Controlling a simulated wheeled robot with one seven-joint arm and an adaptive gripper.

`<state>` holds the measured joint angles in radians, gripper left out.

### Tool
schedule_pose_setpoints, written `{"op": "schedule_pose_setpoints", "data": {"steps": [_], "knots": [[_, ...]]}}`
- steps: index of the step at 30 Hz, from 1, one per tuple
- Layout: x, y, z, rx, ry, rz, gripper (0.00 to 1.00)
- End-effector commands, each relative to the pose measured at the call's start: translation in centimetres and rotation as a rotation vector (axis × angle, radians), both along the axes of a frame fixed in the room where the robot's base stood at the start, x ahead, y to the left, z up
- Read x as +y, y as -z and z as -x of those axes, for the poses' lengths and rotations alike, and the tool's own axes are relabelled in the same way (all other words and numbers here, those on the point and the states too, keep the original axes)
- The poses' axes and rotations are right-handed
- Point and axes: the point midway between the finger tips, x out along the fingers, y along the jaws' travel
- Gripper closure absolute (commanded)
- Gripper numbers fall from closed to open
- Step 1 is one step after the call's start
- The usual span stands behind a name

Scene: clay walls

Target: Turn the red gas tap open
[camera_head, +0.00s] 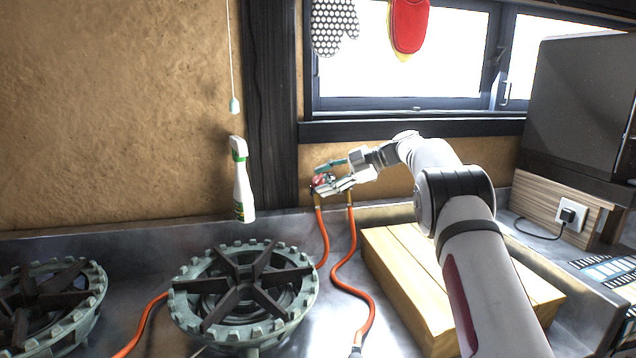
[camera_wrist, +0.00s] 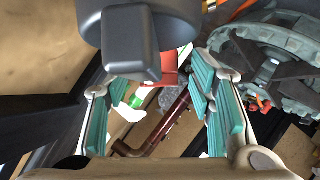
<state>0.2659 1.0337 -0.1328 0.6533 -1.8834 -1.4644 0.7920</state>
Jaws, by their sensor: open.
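The red gas tap (camera_head: 321,181) is on the wall by the dark post, where the orange hoses start; my fingers partly cover it in the head view. My gripper (camera_head: 328,177) is open around or right beside it. In the wrist view my gripper (camera_wrist: 152,108) shows teal pads left and right, spread apart. A red part (camera_wrist: 171,78), seemingly of the tap, shows between them, partly hidden by a dark grey block. I cannot tell whether the pads touch it, nor how its handle is turned.
Orange hoses (camera_head: 341,274) run down across the metal counter. A gas burner (camera_head: 243,290) stands at front centre, another (camera_head: 45,300) at left. A white-green bottle (camera_head: 242,185) is left of the post. A wooden block (camera_head: 405,285) lies under my arm.

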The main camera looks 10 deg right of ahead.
Motion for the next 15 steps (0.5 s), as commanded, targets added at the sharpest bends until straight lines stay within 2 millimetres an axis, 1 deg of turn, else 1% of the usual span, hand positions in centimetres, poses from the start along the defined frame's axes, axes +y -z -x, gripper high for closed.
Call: {"op": "schedule_pose_setpoints", "data": {"steps": [1,3,9,12,15], "knots": [[-1.0,-0.5,0.4,-0.002,0.002,0.001,0.51],[-2.3,-1.2,0.9,-0.003,0.004,0.001,0.51],[-5.4,-2.8,2.3,-0.002,0.001,0.002,0.51],[-6.6,-3.4,2.9,-0.002,0.002,0.0,0.51],[-7.3,-3.8,3.2,-0.001,0.0,-0.001,0.51]]}}
